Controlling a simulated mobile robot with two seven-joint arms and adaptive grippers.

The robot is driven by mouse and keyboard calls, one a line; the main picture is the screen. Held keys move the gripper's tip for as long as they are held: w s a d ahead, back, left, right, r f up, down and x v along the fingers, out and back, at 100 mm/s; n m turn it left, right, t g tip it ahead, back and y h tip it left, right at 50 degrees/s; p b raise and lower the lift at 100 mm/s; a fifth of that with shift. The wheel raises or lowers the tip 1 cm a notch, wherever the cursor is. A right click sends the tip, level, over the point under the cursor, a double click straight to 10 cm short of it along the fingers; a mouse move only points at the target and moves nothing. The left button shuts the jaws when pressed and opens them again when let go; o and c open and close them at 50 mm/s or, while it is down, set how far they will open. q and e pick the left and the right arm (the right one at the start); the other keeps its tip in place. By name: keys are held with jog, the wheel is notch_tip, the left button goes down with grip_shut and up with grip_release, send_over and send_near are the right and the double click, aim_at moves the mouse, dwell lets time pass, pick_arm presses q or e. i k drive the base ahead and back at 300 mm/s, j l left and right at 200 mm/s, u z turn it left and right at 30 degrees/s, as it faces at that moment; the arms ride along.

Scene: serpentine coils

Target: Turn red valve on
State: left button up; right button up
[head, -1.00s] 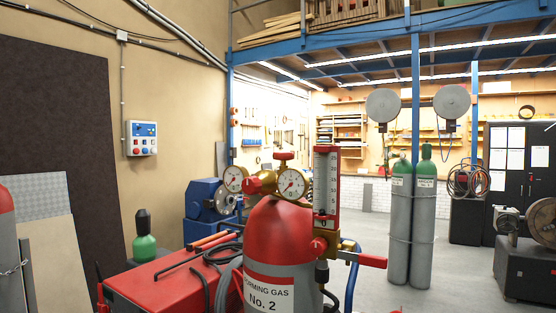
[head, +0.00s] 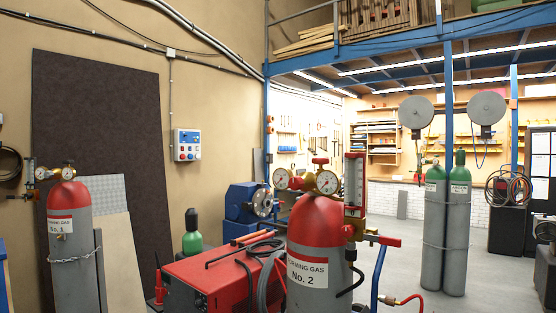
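A gas cylinder with a red top, labelled No. 2 (head: 306,274), stands upright in the centre foreground. Its brass regulator carries two round gauges (head: 326,182) and a clear flow tube (head: 353,180). A red knob (head: 320,160) sits on top of the regulator. A red lever handle (head: 388,241) sticks out to the right below the flow tube. I cannot tell which red part is the valve named, or whether it is on or off. Neither of my grippers is in view.
A red welding cart (head: 205,285) with cables stands left of cylinder No. 2. A chained cylinder No. 1 (head: 68,250) with its own regulator is at far left. Grey cylinders (head: 457,240) stand at right. Open floor (head: 400,275) lies between them and cylinder No. 2.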

aim_at(321, 161)
jog(key=l+u, duration=0.1)
jog(key=u, duration=0.25)
jog(key=l+u, duration=0.1)
jog(key=u, duration=0.25)
jog(key=l+u, duration=0.15)
jog(key=u, duration=0.2)
jog(key=l, duration=5)
jog(key=k, duration=0.1)
